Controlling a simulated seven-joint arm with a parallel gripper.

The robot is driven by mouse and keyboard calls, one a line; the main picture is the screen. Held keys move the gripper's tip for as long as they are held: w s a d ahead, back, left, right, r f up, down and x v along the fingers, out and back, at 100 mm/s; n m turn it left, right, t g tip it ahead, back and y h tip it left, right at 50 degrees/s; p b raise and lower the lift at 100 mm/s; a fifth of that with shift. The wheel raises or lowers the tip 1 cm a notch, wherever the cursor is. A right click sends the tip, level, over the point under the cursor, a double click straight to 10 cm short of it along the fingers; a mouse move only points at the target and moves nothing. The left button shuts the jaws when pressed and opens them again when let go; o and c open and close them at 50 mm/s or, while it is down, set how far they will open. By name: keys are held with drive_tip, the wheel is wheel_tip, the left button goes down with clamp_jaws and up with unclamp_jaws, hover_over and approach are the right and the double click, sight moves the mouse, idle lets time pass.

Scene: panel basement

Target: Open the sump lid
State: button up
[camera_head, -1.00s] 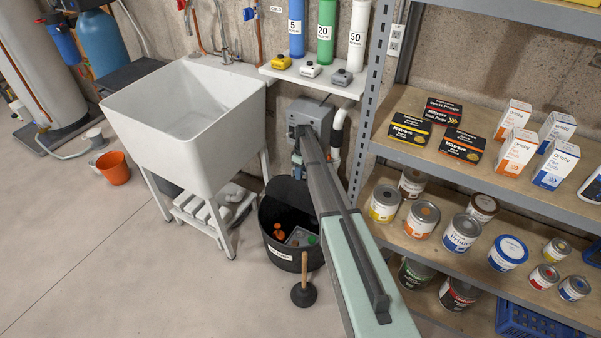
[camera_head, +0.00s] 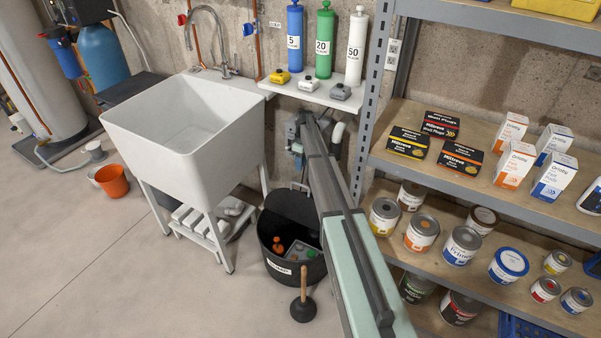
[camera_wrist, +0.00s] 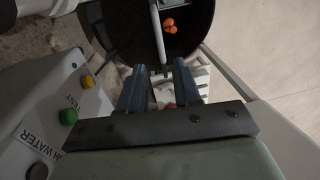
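The black sump tub (camera_head: 312,268) stands on the floor beside the sink and carries a white label. Its front half is open to view, with orange and green-topped items inside. A dark panel (camera_head: 288,206), apparently the lid, rises at its back, with a thin loop handle (camera_head: 299,186) on top. In the wrist view the dark round tub or lid (camera_wrist: 195,45) lies beyond my fingers, crossed by a pale bar (camera_wrist: 158,35). My gripper (camera_wrist: 158,68) is open; the bar's end shows between or just beyond its fingertips. Contact cannot be told. My arm hides part of the tub's right side.
A plunger (camera_head: 303,306) stands in front of the tub. The white sink (camera_head: 190,135) is to the left, shelving with paint cans (camera_head: 421,234) to the right. A button panel (camera_wrist: 50,125) is close to my fingers. The floor at front left is clear.

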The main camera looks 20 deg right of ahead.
drive_tip(key=shift+d+r, duration=0.1)
drive_tip(key=shift+r, duration=0.8)
drive_tip(key=s+a+f+m+g, duration=0.2)
drive_tip(key=s+f, duration=0.6)
drive_tip(key=s, duration=1.5)
drive_tip(key=s+a+f+m+g, duration=0.2)
drive_tip(key=s+f, duration=0.7)
drive_tip(key=s, duration=1.4)
drive_tip(key=s+a+f+m+g+h, duration=0.1)
drive_tip(key=s+a+f+m, duration=0.4)
drive_tip(key=s, duration=1.8)
wheel_tip(320, 180, down, 4)
drive_tip(key=shift+s+a+r+g, duration=0.15)
drive_tip(key=shift+s+a+g, duration=0.2)
drive_tip(key=shift+a, duration=0.8)
